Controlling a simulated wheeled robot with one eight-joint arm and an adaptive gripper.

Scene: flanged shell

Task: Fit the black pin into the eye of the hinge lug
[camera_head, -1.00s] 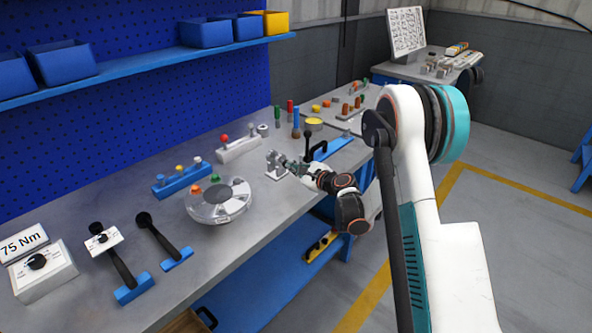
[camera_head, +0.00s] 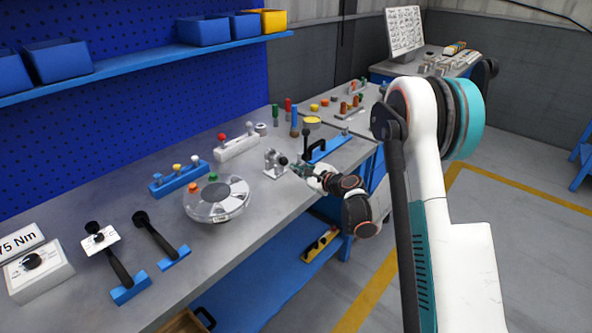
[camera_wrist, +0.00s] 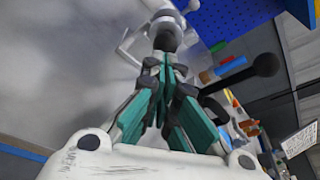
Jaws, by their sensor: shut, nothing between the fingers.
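The hinge lug (camera_head: 272,164) is a light grey metal bracket on the bench near its front edge; its pale parts also show at the top of the wrist view (camera_wrist: 131,46). The black pin (camera_head: 283,160) shows as a dark round head at the lug's right side. In the wrist view the pin's head (camera_wrist: 165,40) lies just beyond my fingertips, against the lug. The eye is hidden behind the head, so I cannot tell how deep the pin sits. My gripper (camera_head: 298,168) is right of the lug, with its green-padded fingers (camera_wrist: 167,62) shut and empty.
A black-knobbed lever (camera_head: 307,135) on a blue base stands close behind my gripper. A round divided tray (camera_head: 216,215) lies left of the lug. A white block with pegs (camera_head: 237,148) stands behind. The bench front between tray and lug is clear.

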